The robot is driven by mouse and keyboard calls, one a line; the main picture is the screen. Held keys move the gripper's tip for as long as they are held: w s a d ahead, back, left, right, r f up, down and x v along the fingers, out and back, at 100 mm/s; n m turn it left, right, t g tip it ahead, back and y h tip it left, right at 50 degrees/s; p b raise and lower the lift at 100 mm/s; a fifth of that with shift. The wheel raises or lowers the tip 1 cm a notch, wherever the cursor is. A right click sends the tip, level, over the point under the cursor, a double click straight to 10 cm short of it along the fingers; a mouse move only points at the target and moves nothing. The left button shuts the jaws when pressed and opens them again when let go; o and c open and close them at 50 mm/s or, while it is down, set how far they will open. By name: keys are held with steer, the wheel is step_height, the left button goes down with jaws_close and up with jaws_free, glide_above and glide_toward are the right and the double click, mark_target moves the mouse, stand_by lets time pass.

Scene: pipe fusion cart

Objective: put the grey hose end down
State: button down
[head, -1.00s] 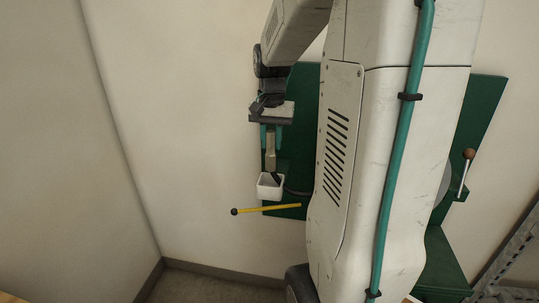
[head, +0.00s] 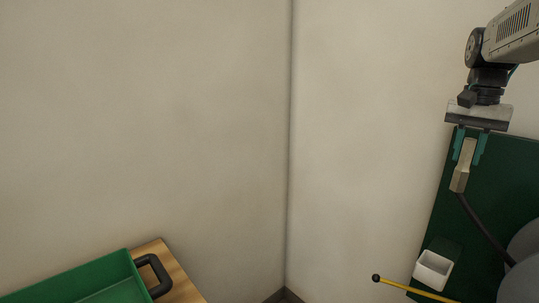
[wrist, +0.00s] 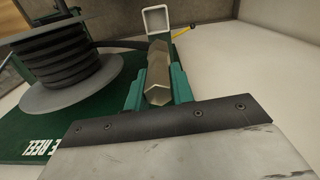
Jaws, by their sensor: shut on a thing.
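The grey hose end (head: 463,170) is a tan-grey block with the dark hose trailing from its lower end. My gripper (head: 470,150) is shut on it, with a teal finger on each side, and holds it above the white square cup (head: 434,269) on the green panel. In the wrist view the hose end (wrist: 158,78) lies between the teal fingers of my gripper (wrist: 157,90). The white cup (wrist: 156,20) shows beyond its far end, apart from it.
A grey reel wound with dark hose (wrist: 62,62) stands on the green panel (head: 437,215). A yellow rod with a black knob (head: 415,290) sticks out beside the cup. A green tray (head: 105,283) rests on a wooden surface at lower left. Bare walls meet in the middle.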

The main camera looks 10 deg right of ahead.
steer(key=w+a+f+n, duration=0.3)
steer(key=w+f, duration=0.5)
steer(key=f, duration=0.3)
steer(key=w+a+f+n, duration=0.3)
steer(key=w+f, duration=0.5)
steer(key=f, duration=0.3)
steer(key=a+f+n, duration=0.5)
steer(key=a+f, duration=1.5)
steer(key=f, duration=0.1)
steer(key=shift+s+a+f, duration=0.2)
steer(key=shift+s+f, duration=0.05)
steer(key=shift+s, duration=0.15)
steer(key=shift+a, duration=0.1)
